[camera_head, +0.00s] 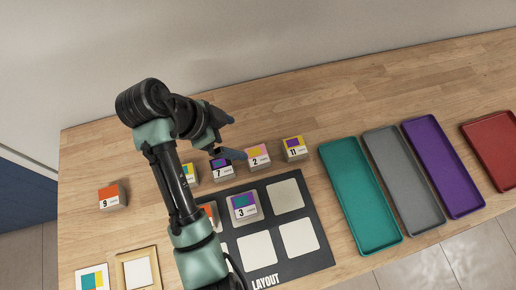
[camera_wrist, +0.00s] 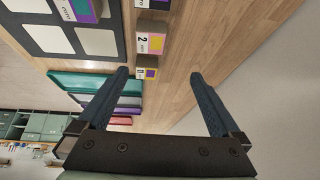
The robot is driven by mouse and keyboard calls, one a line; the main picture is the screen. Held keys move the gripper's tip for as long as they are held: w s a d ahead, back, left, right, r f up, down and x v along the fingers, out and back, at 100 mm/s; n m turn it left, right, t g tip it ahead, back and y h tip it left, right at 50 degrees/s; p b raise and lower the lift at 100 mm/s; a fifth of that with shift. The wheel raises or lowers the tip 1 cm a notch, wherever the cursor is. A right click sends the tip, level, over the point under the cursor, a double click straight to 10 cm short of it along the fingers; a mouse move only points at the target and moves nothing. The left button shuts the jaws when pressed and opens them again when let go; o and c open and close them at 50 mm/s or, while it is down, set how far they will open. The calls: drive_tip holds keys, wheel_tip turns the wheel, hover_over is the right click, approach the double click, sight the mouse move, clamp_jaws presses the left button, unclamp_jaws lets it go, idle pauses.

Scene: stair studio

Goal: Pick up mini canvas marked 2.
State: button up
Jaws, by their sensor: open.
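The mini canvas marked 2 (camera_head: 258,156) is a small block with a pink and yellow face and a white label. It stands on the wooden table between the canvas marked 7 (camera_head: 222,169) and the canvas marked 11 (camera_head: 294,149). In the wrist view the canvas marked 2 (camera_wrist: 150,42) lies beyond the fingertips, near the middle. My gripper (camera_wrist: 160,75) is open, with nothing between its fingers. In the head view my gripper (camera_head: 233,137) is at the canvas row, close to 7 and 2; its arm hides part of the row.
A dark layout board (camera_head: 319,254) with pale squares lies in front, with the canvas marked 3 (camera_head: 243,207) on it. Teal (camera_head: 359,199), grey, purple and red trays stand to the right. The canvas marked 9 (camera_head: 111,197) is at left. The table behind the row is clear.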

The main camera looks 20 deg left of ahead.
sight(257, 155)
drive_tip(key=shift+m+g+h, duration=0.3)
drive_tip(key=shift+g+h, duration=0.1)
drive_tip(key=d+f+b, duration=0.1)
drive_tip(key=f, duration=0.1)
drive_tip(key=f+b, duration=0.2)
drive_tip(key=d+f+b, duration=0.1)
drive_tip(key=f+b, duration=0.1)
drive_tip(key=shift+s+d+f, duration=0.1)
drive_tip(key=shift+s+d, duration=0.1)
drive_tip(key=shift+d, duration=0.15)
drive_tip(key=shift+w+d+f+p, duration=0.35)
drive_tip(key=shift+f+p, duration=0.05)
drive_tip(key=shift+f, duration=0.15)
drive_tip(key=shift+w+a+x, duration=0.1)
drive_tip(key=shift+a+x, duration=0.1)
drive_tip(key=shift+x, duration=1.2)
drive_tip(key=shift+w+a+x, duration=0.1)
drive_tip(key=shift+a+x, duration=0.05)
drive_tip(key=shift+x, duration=1.2)
drive_tip(key=c, duration=1.3)
